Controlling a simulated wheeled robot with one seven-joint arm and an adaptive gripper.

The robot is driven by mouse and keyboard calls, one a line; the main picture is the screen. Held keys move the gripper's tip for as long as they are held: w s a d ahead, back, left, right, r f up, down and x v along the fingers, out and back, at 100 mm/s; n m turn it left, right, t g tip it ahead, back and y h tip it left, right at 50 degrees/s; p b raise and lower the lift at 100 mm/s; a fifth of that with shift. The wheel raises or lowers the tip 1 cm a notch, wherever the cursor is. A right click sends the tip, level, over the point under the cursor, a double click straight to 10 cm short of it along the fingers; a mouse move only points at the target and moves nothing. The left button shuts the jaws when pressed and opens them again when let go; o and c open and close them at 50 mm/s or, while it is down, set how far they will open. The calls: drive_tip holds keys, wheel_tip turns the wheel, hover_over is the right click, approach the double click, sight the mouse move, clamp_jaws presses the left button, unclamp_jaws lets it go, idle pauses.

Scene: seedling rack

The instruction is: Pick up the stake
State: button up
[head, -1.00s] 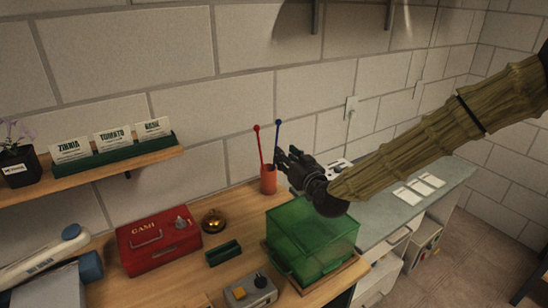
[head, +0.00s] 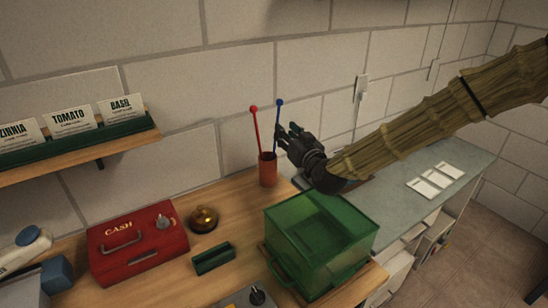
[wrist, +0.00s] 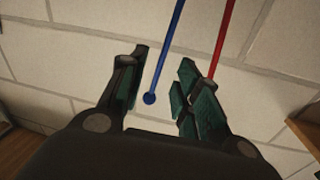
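Two thin stakes with round knobs, one red (head: 257,131) and one blue (head: 278,128), stand in an orange-red cup (head: 268,170) on the wooden bench near the wall. My gripper (head: 287,138) is beside the blue stake, just right of it and above the cup. In the wrist view my gripper (wrist: 158,92) is open. The blue stake (wrist: 167,55) with its knob lies in view between the two fingers, with no visible grip on it. The red stake (wrist: 223,40) shows beyond the right finger.
A green translucent box (head: 318,245) stands on the bench below my arm. A red cash box (head: 138,243), a brass bell (head: 203,219) and a small green holder (head: 213,258) sit to the left. A seed-packet shelf (head: 90,160) is at left.

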drive_tip(key=p, duration=0.3)
hover_over(275, 143)
drive_tip(key=shift+w+d+f, duration=0.2)
drive_tip(key=shift+w+d, duration=0.1)
drive_tip(key=shift+w, duration=0.15)
drive_tip(key=shift+c, duration=0.4)
clamp_jaws()
